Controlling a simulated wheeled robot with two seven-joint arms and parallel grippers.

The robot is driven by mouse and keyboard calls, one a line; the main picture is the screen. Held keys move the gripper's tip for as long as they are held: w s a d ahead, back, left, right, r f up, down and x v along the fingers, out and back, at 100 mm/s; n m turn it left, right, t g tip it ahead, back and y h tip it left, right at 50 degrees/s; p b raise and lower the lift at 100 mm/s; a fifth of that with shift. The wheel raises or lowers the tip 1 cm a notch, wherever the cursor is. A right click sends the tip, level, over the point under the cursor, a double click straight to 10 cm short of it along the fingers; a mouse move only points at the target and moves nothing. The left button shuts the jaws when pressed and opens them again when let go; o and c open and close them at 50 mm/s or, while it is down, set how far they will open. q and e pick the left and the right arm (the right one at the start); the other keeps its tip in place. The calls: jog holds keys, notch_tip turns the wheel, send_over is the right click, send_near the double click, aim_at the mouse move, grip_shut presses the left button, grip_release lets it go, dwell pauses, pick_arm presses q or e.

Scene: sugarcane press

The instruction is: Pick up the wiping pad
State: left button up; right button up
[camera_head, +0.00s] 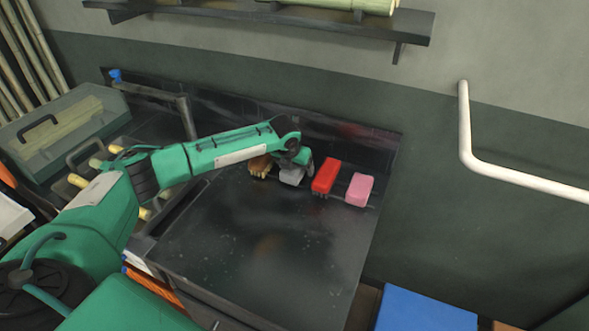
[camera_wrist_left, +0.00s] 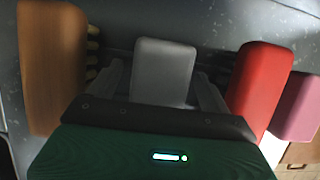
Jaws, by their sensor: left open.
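A grey block-shaped pad (camera_head: 291,177), which looks like the wiping pad, lies on the dark worktop near its back edge. In the left wrist view the grey pad (camera_wrist_left: 163,72) sits between the two fingers of my left gripper (camera_wrist_left: 163,88). The fingers are apart on either side of it, and I cannot tell whether they touch it. In the head view my left gripper (camera_head: 297,163) is over the pad and partly hides it. My right gripper is not in view.
A brown brush (camera_head: 260,165) lies left of the pad. A red brush (camera_head: 326,175) and a pink block (camera_head: 359,189) lie to its right. The worktop (camera_head: 270,240) in front is clear. A faucet (camera_head: 185,110) stands at the left, and a white rail (camera_head: 465,130) is on the right wall.

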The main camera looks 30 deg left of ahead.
pick_arm(q)
jog(key=c, duration=1.1)
jog(key=shift+c, duration=0.2)
jog(key=shift+b, duration=0.45)
notch_tip(320, 180, up, 20)
jog(key=shift+r+b, duration=0.25)
jog(key=shift+b, duration=0.2)
